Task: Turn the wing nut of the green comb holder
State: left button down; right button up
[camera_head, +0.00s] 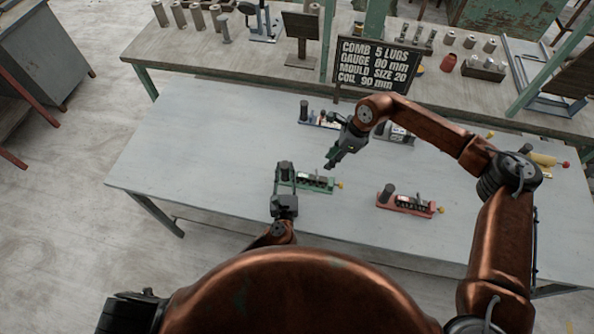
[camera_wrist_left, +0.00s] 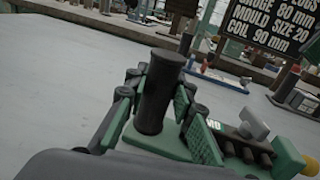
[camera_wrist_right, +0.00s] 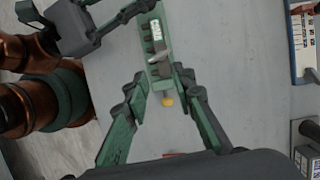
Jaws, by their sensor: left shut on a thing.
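The green comb holder (camera_head: 318,184) lies on the grey table, with a black upright post (camera_wrist_left: 158,100) at its left end and a yellow knob (camera_head: 340,185) at its right end. A grey wing nut (camera_wrist_left: 252,123) stands over its dark comb teeth; it also shows in the right wrist view (camera_wrist_right: 157,59). My left gripper (camera_head: 285,178) is shut on the black post, a finger on each side. My right gripper (camera_head: 332,161) is open and empty above and behind the holder. In the right wrist view its fingertips (camera_wrist_right: 155,84) lie either side of the holder's yellow-knob end.
A red holder (camera_head: 408,206) lies to the right. A blue holder (camera_head: 315,121) and another holder (camera_head: 397,134) lie behind, partly hidden by my right arm. A black sign (camera_head: 376,62) stands at the back. The table's left part is clear.

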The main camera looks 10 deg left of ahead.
aim_at(317, 177)
jog(key=s+a+r+m+h, duration=0.1)
jog(key=a+r+m+h, duration=0.25)
jog(key=m, duration=1.15)
jog(key=shift+h, duration=0.25)
jog(key=f, duration=1.2)
jog(key=shift+s+a+f, duration=0.2)
jog(key=shift+f, duration=0.1)
jog(key=shift+c, duration=0.7)
grip_shut()
